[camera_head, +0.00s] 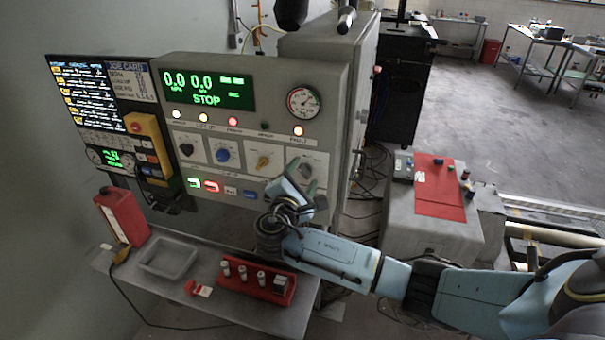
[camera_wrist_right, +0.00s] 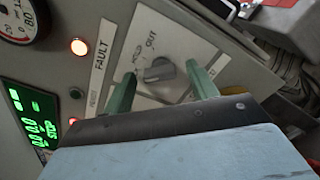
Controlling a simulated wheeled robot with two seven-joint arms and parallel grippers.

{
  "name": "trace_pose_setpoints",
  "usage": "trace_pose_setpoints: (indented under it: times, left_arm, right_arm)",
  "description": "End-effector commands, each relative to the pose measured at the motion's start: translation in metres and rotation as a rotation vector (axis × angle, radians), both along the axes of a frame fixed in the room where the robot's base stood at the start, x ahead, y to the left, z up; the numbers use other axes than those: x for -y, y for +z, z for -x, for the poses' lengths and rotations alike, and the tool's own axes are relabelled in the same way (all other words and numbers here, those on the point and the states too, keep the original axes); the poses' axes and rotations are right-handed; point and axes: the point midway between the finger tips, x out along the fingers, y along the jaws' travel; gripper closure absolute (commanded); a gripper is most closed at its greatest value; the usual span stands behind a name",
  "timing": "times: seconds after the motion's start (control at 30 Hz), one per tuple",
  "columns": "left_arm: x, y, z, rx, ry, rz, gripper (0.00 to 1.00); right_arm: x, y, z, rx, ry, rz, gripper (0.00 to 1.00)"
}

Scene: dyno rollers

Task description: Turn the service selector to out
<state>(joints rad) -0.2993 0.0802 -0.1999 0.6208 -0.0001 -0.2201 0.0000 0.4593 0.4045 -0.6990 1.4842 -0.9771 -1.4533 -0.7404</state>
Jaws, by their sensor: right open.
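The service selector is a grey knob (camera_wrist_right: 158,71) on a white plate, marked OUT along one side, in the right wrist view. In the head view it is the rightmost knob (camera_head: 306,170) of the row, partly behind my gripper. I cannot tell clearly which mark it points at. My right gripper (camera_wrist_right: 164,76) is open, with one green finger on each side of the knob; contact cannot be told. In the head view the right gripper (camera_head: 303,176) is in front of the panel's right end. My left gripper is not in view.
The grey control panel (camera_head: 270,110) carries a green STOP display (camera_head: 206,88), a gauge (camera_head: 303,102) and other knobs. Below, a shelf (camera_head: 225,306) holds a tray (camera_head: 140,262), a red rack (camera_head: 250,290) and a red box (camera_head: 122,217). A red-topped grey unit (camera_head: 400,225) stands right.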

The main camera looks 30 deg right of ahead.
Motion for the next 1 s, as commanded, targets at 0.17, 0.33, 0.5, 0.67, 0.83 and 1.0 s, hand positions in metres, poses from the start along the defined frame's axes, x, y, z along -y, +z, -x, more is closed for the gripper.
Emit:
trace_pose_setpoints:
  times: [0.17,0.33,0.5,0.67,0.83,1.0]
  left_arm:
    - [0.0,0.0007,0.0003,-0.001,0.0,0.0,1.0]
    - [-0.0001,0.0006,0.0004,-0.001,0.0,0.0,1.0]
    - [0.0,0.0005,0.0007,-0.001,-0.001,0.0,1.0]
    - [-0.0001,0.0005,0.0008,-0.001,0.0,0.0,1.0]
    - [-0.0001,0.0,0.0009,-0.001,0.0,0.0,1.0]
    - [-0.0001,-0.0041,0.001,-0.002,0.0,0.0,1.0]
  right_arm:
    - [0.0043,0.0001,-0.0036,0.0,0.001,0.0,0.42]
    - [0.0041,-0.0001,-0.0035,0.0,0.001,-0.001,0.42]
    - [0.0039,-0.0003,-0.0033,0.0,0.001,-0.001,0.62]
    - [0.0037,-0.0003,-0.0033,-0.001,0.0,-0.001,0.82]
    - [0.0036,-0.0007,-0.0032,0.003,0.0,-0.004,0.86]
    - [0.0032,-0.0021,-0.003,0.029,0.0,-0.028,0.86]
